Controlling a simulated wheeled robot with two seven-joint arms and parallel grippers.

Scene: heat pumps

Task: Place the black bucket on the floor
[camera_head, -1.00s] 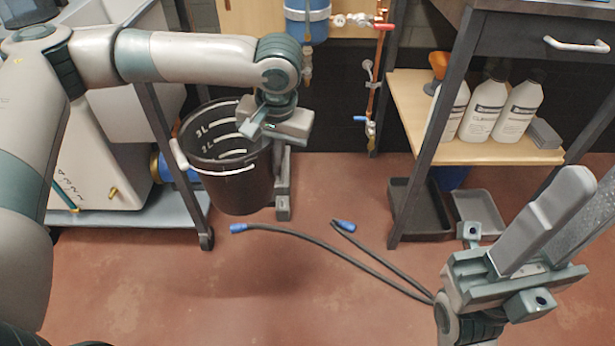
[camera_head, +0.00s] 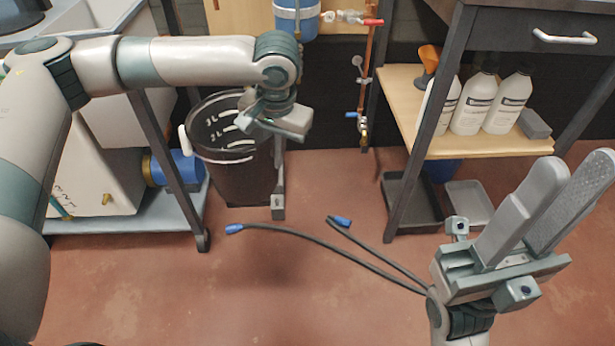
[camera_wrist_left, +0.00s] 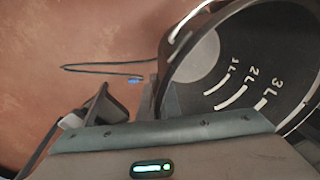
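The black bucket (camera_head: 243,178) stands nearly upright low over the floor in front of the back wall, between the trolley and the shelf. Whether its base touches the floor is unclear. Its white litre marks show inside, also in the left wrist view (camera_wrist_left: 222,95). My right gripper (camera_head: 568,180) is open and empty at the right, fingers pointing up. The red-brown floor (camera_head: 290,300) is bare in front.
A grey cable (camera_head: 330,243) with blue ends lies on the floor. The trolley (camera_head: 120,222) stands left of the bucket. A pipe with valves (camera_head: 367,80) runs behind.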

